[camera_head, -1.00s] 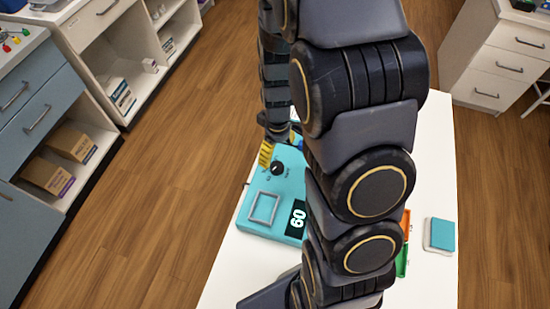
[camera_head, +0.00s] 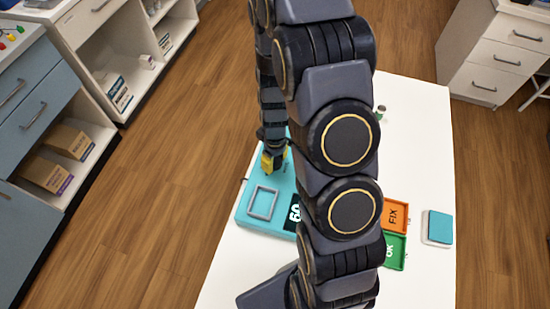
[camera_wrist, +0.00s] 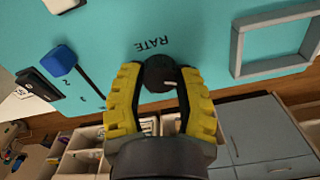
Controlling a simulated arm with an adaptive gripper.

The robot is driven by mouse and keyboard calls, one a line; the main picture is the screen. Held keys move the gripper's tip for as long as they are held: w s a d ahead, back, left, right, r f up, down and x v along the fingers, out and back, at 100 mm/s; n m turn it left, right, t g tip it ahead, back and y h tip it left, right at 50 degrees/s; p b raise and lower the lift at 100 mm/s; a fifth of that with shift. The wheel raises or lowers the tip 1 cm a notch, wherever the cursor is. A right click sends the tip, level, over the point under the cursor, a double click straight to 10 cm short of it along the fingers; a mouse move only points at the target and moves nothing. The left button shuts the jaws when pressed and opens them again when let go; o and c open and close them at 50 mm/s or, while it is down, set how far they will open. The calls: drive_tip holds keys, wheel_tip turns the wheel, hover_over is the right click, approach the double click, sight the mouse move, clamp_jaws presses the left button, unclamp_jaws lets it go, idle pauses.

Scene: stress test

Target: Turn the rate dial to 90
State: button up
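The teal device (camera_head: 245,218) lies on the white table in the head view, its display (camera_head: 294,212) partly behind my arm. The visible digits look like 60. In the wrist view the black dial (camera_wrist: 158,72) stands on the teal panel (camera_wrist: 200,25) beside the printed word RATE. My gripper (camera_wrist: 160,72) has its yellow fingers on both sides of the dial, very close to it. I cannot tell whether they press on it. In the head view my gripper (camera_head: 273,164) is low over the device and hides the dial.
A blue-tipped lever (camera_wrist: 58,60) and a raised grey square frame (camera_wrist: 235,50) are on the panel. An orange FIX tray (camera_head: 394,216), a green tray (camera_head: 395,252) and a teal-topped block (camera_head: 440,227) lie to the right. My arm covers the table's middle.

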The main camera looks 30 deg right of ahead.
drive_tip(key=shift+m, duration=0.3)
clamp_jaws()
drive_tip(key=m, duration=0.4)
drive_tip(key=shift+m, duration=2.1)
drive_tip(key=o, duration=1.1)
unclamp_jaws()
